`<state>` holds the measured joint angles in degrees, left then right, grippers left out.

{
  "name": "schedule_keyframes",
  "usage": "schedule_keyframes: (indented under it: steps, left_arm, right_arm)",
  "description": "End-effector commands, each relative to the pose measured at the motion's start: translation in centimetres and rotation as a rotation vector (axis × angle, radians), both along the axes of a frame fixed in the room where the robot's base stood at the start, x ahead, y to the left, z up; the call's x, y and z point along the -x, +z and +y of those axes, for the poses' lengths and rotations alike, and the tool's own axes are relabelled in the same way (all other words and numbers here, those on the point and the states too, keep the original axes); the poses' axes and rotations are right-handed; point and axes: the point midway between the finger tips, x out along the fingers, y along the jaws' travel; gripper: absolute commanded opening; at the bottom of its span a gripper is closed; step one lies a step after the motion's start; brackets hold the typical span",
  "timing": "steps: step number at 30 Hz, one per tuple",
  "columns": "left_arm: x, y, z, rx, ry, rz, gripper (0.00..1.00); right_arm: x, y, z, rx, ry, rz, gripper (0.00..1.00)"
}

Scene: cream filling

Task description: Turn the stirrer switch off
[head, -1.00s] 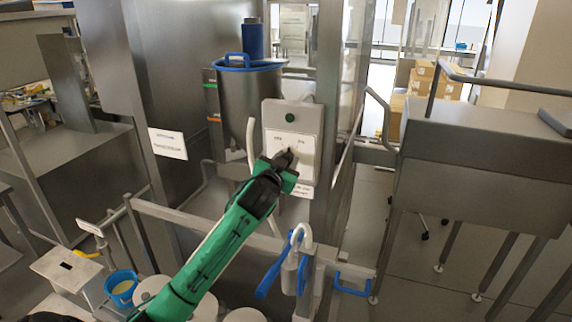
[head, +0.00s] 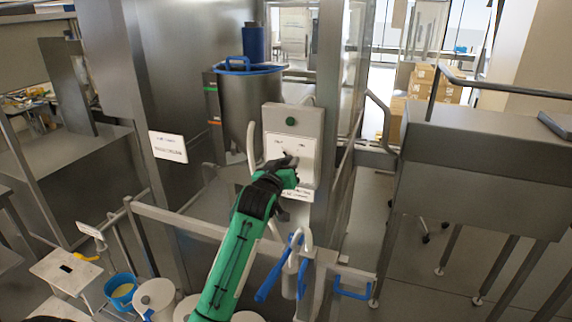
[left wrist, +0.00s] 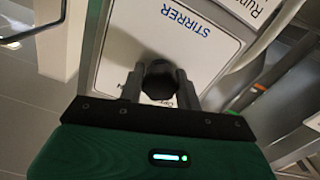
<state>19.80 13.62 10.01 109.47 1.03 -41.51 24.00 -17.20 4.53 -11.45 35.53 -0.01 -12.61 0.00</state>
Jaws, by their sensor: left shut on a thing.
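The stirrer control box is a pale panel (head: 304,128) with a green round light (head: 291,121) near its top. In the left wrist view its white plate (left wrist: 176,40) reads STIRRER. The switch is a dark faceted knob (left wrist: 159,82) low on that plate. My left gripper (left wrist: 159,88) has its two fingers on either side of the knob and is shut on it. In the head view the left gripper (head: 290,164) is at the panel's lower part, and the knob is hidden there. My right gripper is not in view.
A steel hopper (head: 248,100) with a blue rim stands behind the panel's left side. A steel rail (head: 180,220) runs below, with a blue-handled nozzle (head: 274,272) in front. A blue bucket (head: 121,290) stands at lower left.

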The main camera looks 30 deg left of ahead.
Motion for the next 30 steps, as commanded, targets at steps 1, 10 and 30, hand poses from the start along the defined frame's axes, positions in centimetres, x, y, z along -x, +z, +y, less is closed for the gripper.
schedule_keyframes:
  steps: [1,10,30]
  left_arm:
    - [0.0,-0.1,0.0,0.007,-0.001,0.001,0.11]
    - [0.0,-0.1,0.0,0.007,-0.001,0.0,0.11]
    - [1.6,-0.3,-0.4,0.005,0.0,-0.001,0.56]
  right_arm:
    - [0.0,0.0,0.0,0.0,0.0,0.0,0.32]
    - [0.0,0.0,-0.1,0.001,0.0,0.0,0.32]
    - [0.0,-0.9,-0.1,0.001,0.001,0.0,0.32]
